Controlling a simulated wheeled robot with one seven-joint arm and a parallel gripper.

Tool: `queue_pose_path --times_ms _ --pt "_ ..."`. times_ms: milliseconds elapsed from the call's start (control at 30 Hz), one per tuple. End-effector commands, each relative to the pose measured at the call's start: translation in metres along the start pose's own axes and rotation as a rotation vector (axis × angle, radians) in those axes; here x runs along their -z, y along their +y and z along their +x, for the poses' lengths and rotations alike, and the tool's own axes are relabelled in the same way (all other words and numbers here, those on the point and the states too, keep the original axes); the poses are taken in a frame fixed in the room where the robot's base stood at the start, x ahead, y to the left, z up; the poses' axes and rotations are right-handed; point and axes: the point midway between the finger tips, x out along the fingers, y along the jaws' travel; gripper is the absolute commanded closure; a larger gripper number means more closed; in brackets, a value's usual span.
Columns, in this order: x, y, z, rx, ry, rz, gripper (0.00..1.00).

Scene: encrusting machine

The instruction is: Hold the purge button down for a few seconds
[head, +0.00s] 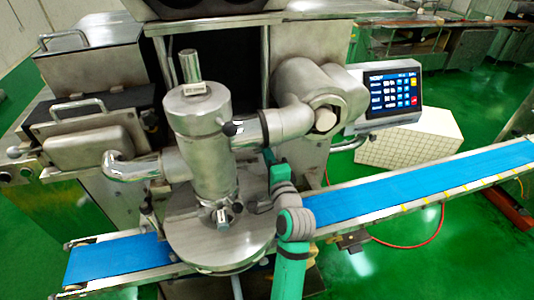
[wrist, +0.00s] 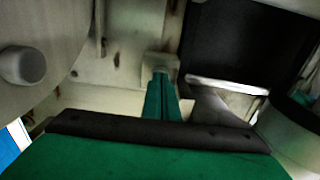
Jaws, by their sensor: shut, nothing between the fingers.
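No part I can surely name as the purge button shows in either view. In the wrist view my gripper (wrist: 161,76) is shut, its green fingers together and empty. The fingertips point at a small pale square fitting (wrist: 160,66) on the machine and overlap it in the picture; I cannot tell whether they touch it. In the head view my teal arm reaches up to the steel encrusting machine (head: 200,140), just right of its upright cylinder; the fingertips are not clear there. The lit touchscreen panel (head: 391,92) is on the machine's right side.
A blue conveyor belt (head: 420,180) runs to the right, with its left end (head: 118,258) beyond the round steel table (head: 205,245). In the wrist view a round grey knob (wrist: 22,66) is at the left and a dark opening (wrist: 245,45) at the upper right.

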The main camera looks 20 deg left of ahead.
Motion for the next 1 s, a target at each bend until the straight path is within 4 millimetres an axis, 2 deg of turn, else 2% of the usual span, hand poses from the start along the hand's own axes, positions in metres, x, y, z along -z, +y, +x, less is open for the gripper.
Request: queue_pose_path --times_ms 167,1000 --pt "0.000 0.000 0.015 0.001 0.000 -0.001 1.00" --pt "-0.003 -0.002 0.017 0.004 -0.003 -0.002 1.00"
